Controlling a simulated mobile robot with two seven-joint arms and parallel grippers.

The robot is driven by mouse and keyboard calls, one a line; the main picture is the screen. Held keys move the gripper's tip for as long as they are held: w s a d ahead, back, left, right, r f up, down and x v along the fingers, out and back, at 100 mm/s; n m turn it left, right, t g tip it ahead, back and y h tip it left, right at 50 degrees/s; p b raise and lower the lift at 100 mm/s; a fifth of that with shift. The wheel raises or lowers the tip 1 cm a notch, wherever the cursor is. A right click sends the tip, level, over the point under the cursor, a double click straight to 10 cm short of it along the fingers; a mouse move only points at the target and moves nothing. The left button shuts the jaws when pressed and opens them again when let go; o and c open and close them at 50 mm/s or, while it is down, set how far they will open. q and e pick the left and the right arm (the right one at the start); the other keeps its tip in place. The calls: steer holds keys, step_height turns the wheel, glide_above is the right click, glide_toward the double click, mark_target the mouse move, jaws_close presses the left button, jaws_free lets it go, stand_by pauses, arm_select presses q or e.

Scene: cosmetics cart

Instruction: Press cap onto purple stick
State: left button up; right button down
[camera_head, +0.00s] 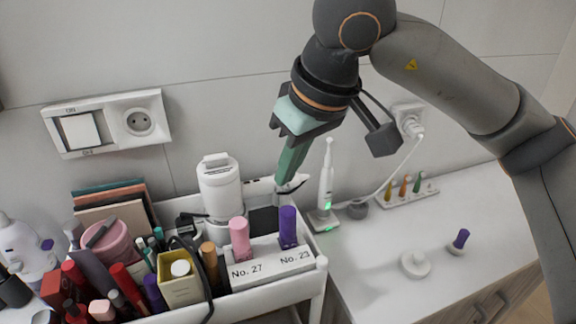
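A purple stick (288,227) stands upright in the white block marked "No. 23" on the cart. A second, smaller purple piece (461,239) leans out of a round pale base on the counter at the right. I cannot tell which of these is the cap. My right gripper (284,186) reaches down from above, with green finger parts pointing down. Its tips are above and behind the upright purple stick in the picture, seemingly apart from it. The fingers overlap, so whether they are open or hold something is unclear. My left gripper is out of view.
A pink stick (239,238) stands beside the purple one at "No. 27". The cart's left side is crowded with bottles and tubes. A white toothbrush (326,183) stands behind, near a cable. A white round piece (415,264) lies on the mostly clear counter (372,285).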

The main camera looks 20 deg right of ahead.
mark_target(288, 210)
steer(key=shift+f, duration=0.2)
stand_by(0.4)
steer(key=shift+f+b, duration=1.4)
steer(key=shift+f, duration=0.1)
steer(key=shift+f+b, duration=0.55)
steer(key=shift+f, duration=0.1)
steer(key=shift+r, duration=0.1)
steer(key=shift+r, duration=0.15)
step_height(288, 210, up, 7)
steer(key=p, duration=0.5)
steer(key=shift+f+p, duration=0.2)
steer(key=shift+p, duration=0.1)
